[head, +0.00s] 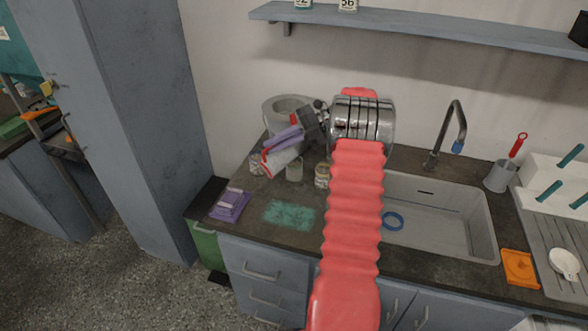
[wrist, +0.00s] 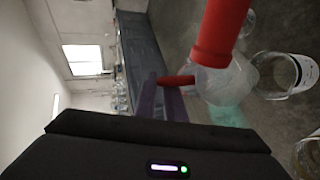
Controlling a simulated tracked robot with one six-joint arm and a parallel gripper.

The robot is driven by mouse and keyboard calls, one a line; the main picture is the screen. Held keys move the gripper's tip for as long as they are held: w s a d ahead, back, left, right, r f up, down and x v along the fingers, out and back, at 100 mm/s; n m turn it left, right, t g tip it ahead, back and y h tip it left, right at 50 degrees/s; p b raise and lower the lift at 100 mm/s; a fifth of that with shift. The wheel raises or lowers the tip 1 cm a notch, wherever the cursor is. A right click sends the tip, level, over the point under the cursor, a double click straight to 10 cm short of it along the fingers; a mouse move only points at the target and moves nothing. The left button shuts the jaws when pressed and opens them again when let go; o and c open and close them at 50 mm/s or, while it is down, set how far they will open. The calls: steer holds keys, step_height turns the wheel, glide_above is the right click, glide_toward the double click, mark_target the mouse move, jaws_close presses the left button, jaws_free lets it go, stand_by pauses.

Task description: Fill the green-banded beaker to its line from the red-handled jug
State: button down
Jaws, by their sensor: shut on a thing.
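My gripper (head: 287,139), with purple fingers, is shut on the red handle of a pale translucent jug (head: 282,161). The jug is held tilted above the counter at the back left. In the wrist view the purple fingers (wrist: 160,100) close on the red handle, and the cloudy jug body (wrist: 228,82) shows beside them. A small clear beaker (head: 294,171) with a greenish tint stands on the counter close to the jug, just right of it. Its band and line are too small to read. I cannot tell whether liquid is flowing.
A labelled jar (head: 322,176) stands right of the beaker, and another small vessel (head: 256,164) stands to its left. A large grey pot (head: 288,106) is behind. The sink (head: 440,220) is right.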

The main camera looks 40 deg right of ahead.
stand_by(0.4)
steer(key=shift+a+r+h, duration=0.25)
steer(key=shift+a+h, duration=0.35)
steer(key=shift+w+a+f+n+g+h, duration=0.1)
steer(key=shift+a+f+n+g+h, duration=0.2)
steer(key=shift+f+h, duration=0.2)
steer(key=shift+a, duration=0.1)
